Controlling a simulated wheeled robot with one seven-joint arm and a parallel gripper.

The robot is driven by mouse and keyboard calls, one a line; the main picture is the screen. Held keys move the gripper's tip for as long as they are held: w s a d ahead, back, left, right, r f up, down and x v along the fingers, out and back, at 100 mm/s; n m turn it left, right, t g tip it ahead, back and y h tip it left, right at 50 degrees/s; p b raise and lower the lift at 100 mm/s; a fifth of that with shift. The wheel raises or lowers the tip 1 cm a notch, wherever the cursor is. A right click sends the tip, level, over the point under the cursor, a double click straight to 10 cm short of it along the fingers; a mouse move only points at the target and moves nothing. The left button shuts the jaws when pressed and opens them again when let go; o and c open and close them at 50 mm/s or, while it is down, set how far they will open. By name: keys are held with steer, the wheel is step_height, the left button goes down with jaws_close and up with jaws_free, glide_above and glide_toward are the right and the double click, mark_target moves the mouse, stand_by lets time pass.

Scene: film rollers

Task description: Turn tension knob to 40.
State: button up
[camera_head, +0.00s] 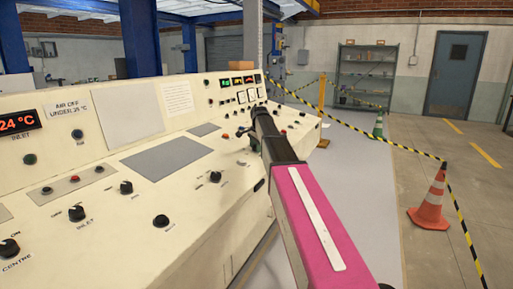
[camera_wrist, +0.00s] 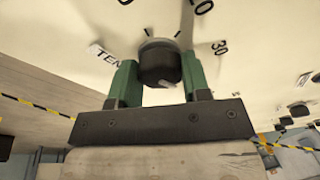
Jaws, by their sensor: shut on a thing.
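The tension knob (camera_wrist: 159,64) is a round black knob on the cream panel in the wrist view. Part of its label (camera_wrist: 106,54), reading "TEN", shows to its left. Which way the knob points is not clear.
The sloped console (camera_head: 190,185) carries other black knobs, such as one labelled INLET (camera_head: 76,213) and one near my arm (camera_head: 215,176). A red temperature display (camera_head: 17,122) is at left. An orange cone (camera_head: 431,207) and striped tape stand on the open floor at right.

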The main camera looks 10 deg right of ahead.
steer(key=o, duration=0.9)
steer(key=v, duration=1.1)
